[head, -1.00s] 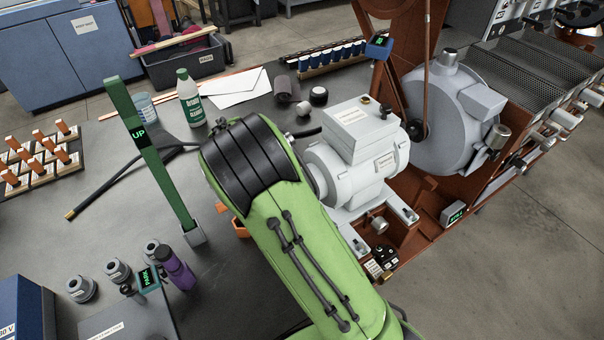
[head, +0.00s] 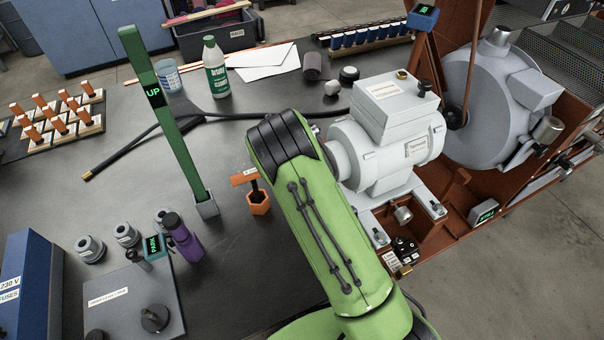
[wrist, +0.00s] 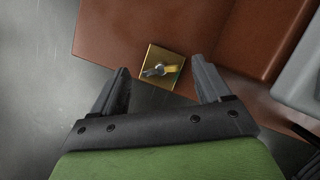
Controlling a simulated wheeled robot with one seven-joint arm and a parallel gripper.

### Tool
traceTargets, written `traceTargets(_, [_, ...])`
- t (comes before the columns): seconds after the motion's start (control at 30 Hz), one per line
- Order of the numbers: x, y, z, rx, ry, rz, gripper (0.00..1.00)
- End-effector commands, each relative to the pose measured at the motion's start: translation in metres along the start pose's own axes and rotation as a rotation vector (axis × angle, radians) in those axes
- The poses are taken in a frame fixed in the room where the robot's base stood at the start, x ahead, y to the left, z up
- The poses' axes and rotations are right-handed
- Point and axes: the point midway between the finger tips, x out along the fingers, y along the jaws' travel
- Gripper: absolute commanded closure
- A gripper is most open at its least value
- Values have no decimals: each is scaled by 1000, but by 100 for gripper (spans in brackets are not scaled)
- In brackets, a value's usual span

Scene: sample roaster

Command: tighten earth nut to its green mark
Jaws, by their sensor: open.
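The earth nut (wrist: 158,71), a small grey winged piece, sits on a square brass plate (wrist: 153,54) in the wrist view. The plate is fixed near the edge of a red-brown metal base (wrist: 112,35). A small green trace shows on the plate at the right of the nut; its exact relation to the nut's wing is too small to tell. My gripper (wrist: 161,78) is open, with one finger on each side of the plate and apart from the nut. In the head view my green arm hides the gripper and the nut.
A grey motor (head: 388,145) stands right of my arm. A green post marked UP (head: 165,115), an orange hexagonal holder (head: 259,203) and a purple bottle (head: 184,240) stand to the left. A black cable (head: 135,158) lies across the dark bench. Bare bench lies at front centre.

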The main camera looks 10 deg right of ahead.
Motion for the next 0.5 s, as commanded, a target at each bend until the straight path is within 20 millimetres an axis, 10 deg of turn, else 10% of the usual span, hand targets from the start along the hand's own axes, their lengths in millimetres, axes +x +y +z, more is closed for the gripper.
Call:
traceTargets(0.33, [7, 0, 0, -1, 0, 0, 25])
traceTargets(0.5, [7, 0, 0, -1, 0, 0, 51])
